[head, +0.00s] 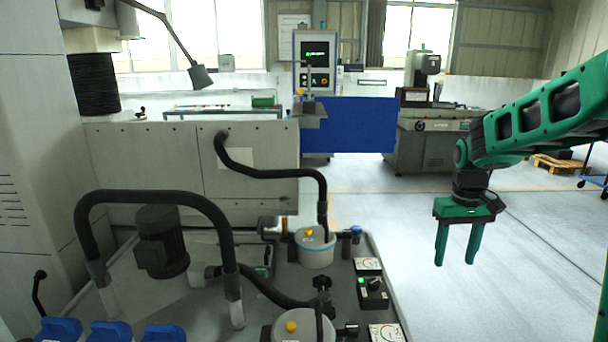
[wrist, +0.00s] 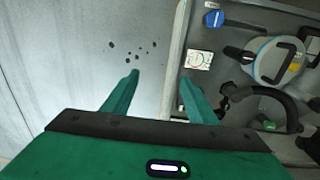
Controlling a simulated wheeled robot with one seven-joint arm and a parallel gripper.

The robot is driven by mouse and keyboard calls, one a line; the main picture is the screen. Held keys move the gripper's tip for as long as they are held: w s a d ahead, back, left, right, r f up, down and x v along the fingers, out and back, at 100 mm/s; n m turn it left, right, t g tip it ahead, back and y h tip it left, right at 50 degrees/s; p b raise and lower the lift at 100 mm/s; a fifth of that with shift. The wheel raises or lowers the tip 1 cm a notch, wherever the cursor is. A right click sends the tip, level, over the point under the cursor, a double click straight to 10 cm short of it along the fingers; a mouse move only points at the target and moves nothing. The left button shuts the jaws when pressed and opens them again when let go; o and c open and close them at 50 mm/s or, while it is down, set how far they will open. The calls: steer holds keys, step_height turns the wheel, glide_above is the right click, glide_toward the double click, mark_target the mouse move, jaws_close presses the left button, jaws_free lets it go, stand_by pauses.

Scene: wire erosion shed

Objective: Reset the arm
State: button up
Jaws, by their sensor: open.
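My green arm reaches in from the right in the head view. My gripper (head: 456,245) points down with its two fingers apart and nothing between them. It hangs over the open floor, right of the machine's filter unit. In the wrist view my gripper (wrist: 158,82) is also open and empty, with the floor and the edge of the unit beyond its fingers.
The filter unit has a lidded canister (head: 316,252), a control box (head: 372,292), gauges (head: 386,333) and black hoses (head: 262,172). A gauge (wrist: 198,60) and a blue valve knob (wrist: 214,18) show in the wrist view.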

steer(key=s+d+m, duration=0.2)
steer(key=s+m, duration=0.1)
steer(key=s, duration=1.2)
steer(key=s+d+m, duration=0.1)
steer(key=s+m, duration=0.2)
steer(key=s, duration=1.3)
steer(key=shift+s+d+r+y, duration=0.15)
steer(key=shift+s+d+y, duration=0.15)
steer(key=shift+d, duration=0.1)
steer(key=shift+w, duration=0.15)
steer(key=shift+w+f, duration=0.25)
steer(key=shift+w, duration=0.25)
